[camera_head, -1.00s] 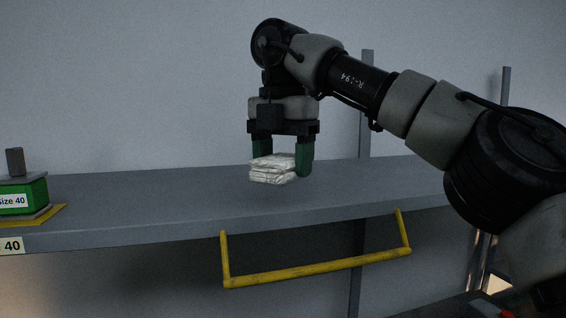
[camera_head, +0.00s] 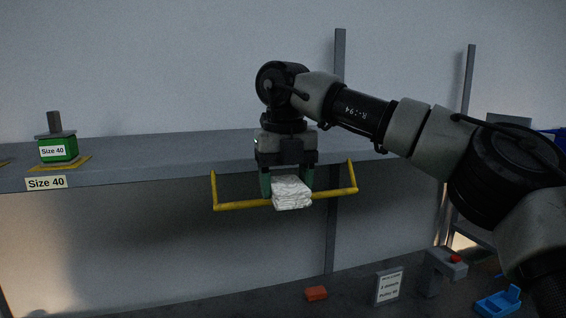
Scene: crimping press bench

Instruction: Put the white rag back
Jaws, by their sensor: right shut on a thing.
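The white rag (camera_head: 292,192) is a folded, layered bundle. My right gripper (camera_head: 288,184) points down and is shut on it, with a green finger at each side. The rag is in front of the shelf's front edge, and in the picture it overlaps the yellow rail (camera_head: 340,191). I cannot tell whether the rag touches the rail. Part of the rail is hidden behind the rag and the fingers. My left gripper is not in view.
A green block labelled Size 40 (camera_head: 58,150) stands on the grey shelf (camera_head: 160,152) at the left. On the lower bench are a red-orange block (camera_head: 316,293), a sign (camera_head: 388,286), a grey device with a red button (camera_head: 441,270) and a blue part (camera_head: 498,302).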

